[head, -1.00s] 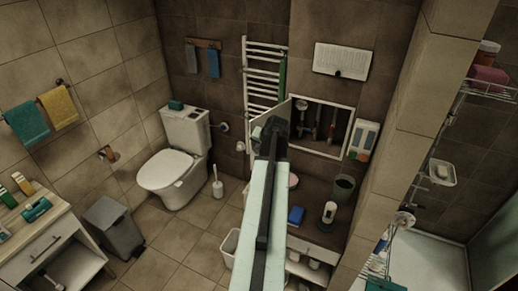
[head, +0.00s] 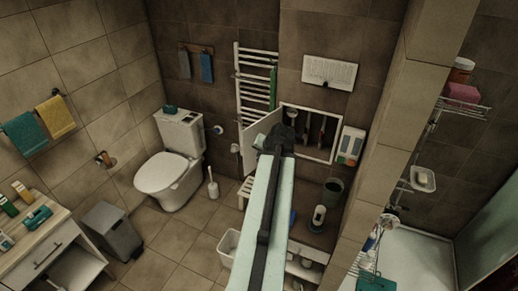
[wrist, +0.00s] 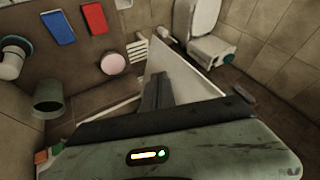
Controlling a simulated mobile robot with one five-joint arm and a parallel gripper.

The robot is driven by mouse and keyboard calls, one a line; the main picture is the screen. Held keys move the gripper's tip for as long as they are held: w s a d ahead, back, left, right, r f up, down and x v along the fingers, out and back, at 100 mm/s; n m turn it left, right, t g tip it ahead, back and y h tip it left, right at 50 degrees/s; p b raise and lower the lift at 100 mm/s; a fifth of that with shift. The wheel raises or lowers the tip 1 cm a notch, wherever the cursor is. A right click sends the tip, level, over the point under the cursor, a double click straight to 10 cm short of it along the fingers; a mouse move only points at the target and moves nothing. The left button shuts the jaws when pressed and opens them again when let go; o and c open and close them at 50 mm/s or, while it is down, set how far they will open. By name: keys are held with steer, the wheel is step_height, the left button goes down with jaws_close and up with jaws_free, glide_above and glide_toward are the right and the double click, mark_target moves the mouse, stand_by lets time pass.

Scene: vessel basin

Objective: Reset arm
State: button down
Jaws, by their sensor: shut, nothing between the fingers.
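My arm reaches up the middle of the head view, with my gripper (head: 276,138) at its far end, in front of the open wall niche (head: 318,158) and its white door (head: 249,150). In the wrist view my dark gripper fingers (wrist: 157,90) are together with nothing held. A white panel (wrist: 185,75), which looks like the niche door, stands just beyond them. I cannot tell whether the fingers touch it. Part of the niche is hidden behind my gripper in the head view.
A white towel rail (head: 256,85) is behind the door. The toilet (head: 168,180) and a grey bin (head: 112,230) stand left, with free floor between. A green bucket (head: 332,190) is below the niche. A tiled partition (head: 400,130) and shower shelves (head: 462,105) are right.

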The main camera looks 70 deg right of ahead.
steer(key=w+a+f+n+y+b, duration=0.1)
steer(key=w+a+f+n+b, duration=0.3)
steer(key=w+a, duration=0.55)
steer(key=w+a+f+n+t+y+b, duration=0.1)
steer(key=w+a+f+y+b, duration=0.1)
steer(key=w+a+f+b, duration=0.6)
steer(key=w+a+f+n+y+b, duration=0.1)
steer(key=w+a+f+n+b, duration=0.15)
steer(key=w+a, duration=0.9)
steer(key=w+a+f+n+g+y+b, duration=0.1)
steer(key=w+a+f+n+b, duration=0.2)
steer(key=a, duration=0.5)
steer(key=w+a+f+n+g+y+b, duration=0.15)
steer(key=a+f, duration=0.25)
steer(key=a, duration=0.5)
steer(key=w+a+f+n+b, duration=0.2)
steer(key=a+f+b, duration=0.2)
steer(key=a, duration=0.4)
steer(key=s+a+f+n+g+b, duration=0.2)
steer(key=s+a+f, duration=0.15)
steer(key=a, duration=0.45)
steer(key=s, duration=0.1)
steer(key=s+d+g+h, duration=0.1)
steer(key=s, duration=0.1)
steer(key=s+g+h, duration=0.1)
steer(key=shift+s+d+f+n, duration=0.2)
steer(key=shift+d+n, duration=0.1)
steer(key=shift+n, duration=0.1)
